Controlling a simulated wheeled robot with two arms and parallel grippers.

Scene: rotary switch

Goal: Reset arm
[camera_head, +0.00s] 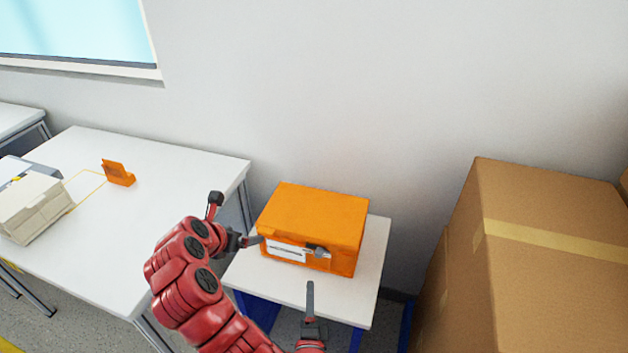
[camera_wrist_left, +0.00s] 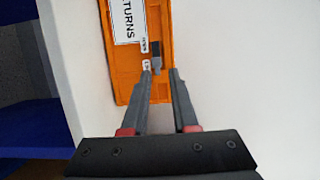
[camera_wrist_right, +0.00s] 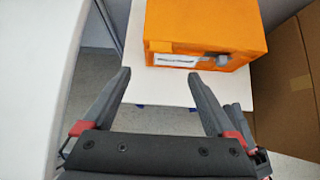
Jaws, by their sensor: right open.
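The orange box (camera_head: 315,216) stands on a small white table. Its front has a white label (camera_head: 286,251) and a dark grey rotary knob (camera_head: 318,251); the knob also shows in the left wrist view (camera_wrist_left: 156,57). My left gripper (camera_head: 310,285) is in front of and below the knob, apart from it in the head view. Its fingers (camera_wrist_left: 162,72) are close together with a narrow empty gap. My right gripper (camera_head: 236,218) is open and empty by the box's left side; its fingers (camera_wrist_right: 158,75) are wide apart in the right wrist view.
The small white table (camera_head: 355,300) has bare surface before the box. A larger white table (camera_head: 165,165) at left holds an orange holder (camera_head: 118,173) and beige bins (camera_head: 32,208). Large cardboard boxes (camera_head: 535,270) stand at right. A wall is behind.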

